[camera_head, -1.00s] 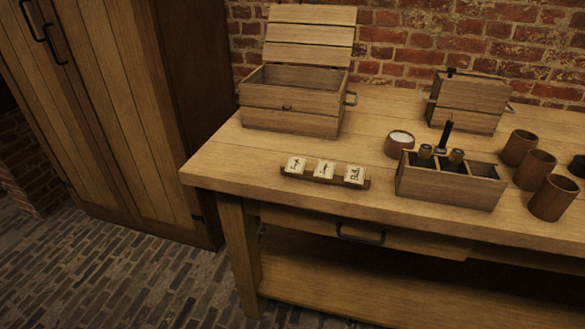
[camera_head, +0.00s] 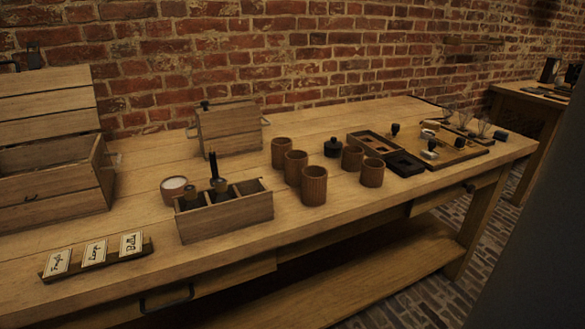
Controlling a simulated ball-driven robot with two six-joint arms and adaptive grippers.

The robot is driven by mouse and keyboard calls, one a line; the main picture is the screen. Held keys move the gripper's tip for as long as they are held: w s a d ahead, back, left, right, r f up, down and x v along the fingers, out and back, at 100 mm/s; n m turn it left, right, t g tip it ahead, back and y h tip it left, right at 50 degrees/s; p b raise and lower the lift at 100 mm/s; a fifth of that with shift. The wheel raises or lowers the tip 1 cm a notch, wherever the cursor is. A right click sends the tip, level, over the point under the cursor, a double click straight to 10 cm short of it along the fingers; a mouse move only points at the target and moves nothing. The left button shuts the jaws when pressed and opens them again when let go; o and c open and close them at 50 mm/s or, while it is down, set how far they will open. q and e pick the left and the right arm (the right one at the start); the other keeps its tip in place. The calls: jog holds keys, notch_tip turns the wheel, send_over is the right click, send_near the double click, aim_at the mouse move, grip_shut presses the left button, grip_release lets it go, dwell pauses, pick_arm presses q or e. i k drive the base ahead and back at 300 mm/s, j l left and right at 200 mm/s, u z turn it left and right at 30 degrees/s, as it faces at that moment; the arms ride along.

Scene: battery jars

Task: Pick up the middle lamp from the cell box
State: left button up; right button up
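A wooden compartment box (camera_head: 232,218) stands on the bench, left of centre, and looks like the cell box. Short dark rounded pieces stand in it: one in the left compartment (camera_head: 190,198) and one near the middle (camera_head: 220,187). A tall thin dark piece (camera_head: 213,165) rises beside the middle one. The right compartment looks dark and empty. I cannot tell which piece is a lamp; the lower parts are hidden by the box walls. Neither of my grippers is in view.
Several brown cups (camera_head: 314,186) and a dark jar (camera_head: 333,147) stand right of the box. A white-topped round pot (camera_head: 174,186) is close behind-left. Label cards (camera_head: 95,252), an open chest (camera_head: 50,196) and a closed box (camera_head: 228,130) are nearby. Trays (camera_head: 468,155) lie farther right.

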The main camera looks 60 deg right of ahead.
aim_at(221, 184)
jog(key=l+z, duration=0.1)
jog(key=z, duration=0.25)
jog(key=l+z, duration=0.15)
jog(key=z, duration=0.2)
jog(key=l+z, duration=0.15)
jog(key=z, duration=0.2)
jog(key=k, duration=0.05)
